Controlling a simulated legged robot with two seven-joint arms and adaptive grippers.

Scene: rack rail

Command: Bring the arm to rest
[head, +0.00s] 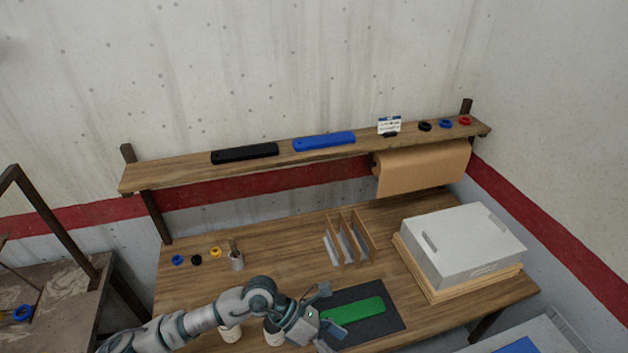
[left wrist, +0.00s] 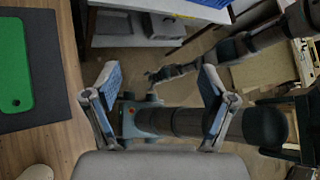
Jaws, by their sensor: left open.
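My left arm reaches in from the bottom left in the head view. Its gripper (head: 322,308) is beside the left edge of a dark mat (head: 385,330) on the wooden table. In the left wrist view the left gripper (left wrist: 157,75) has its two blue-padded fingers wide apart, with nothing between them. A green bar (head: 355,311) lies flat on the mat, to the right of the gripper. The bar also shows at the left of the left wrist view (left wrist: 14,65), apart from the fingers.
A shelf (head: 200,172) above holds a black bar (head: 245,154), a blue bar (head: 324,141) and several rings. Pale cups are close to my arm.

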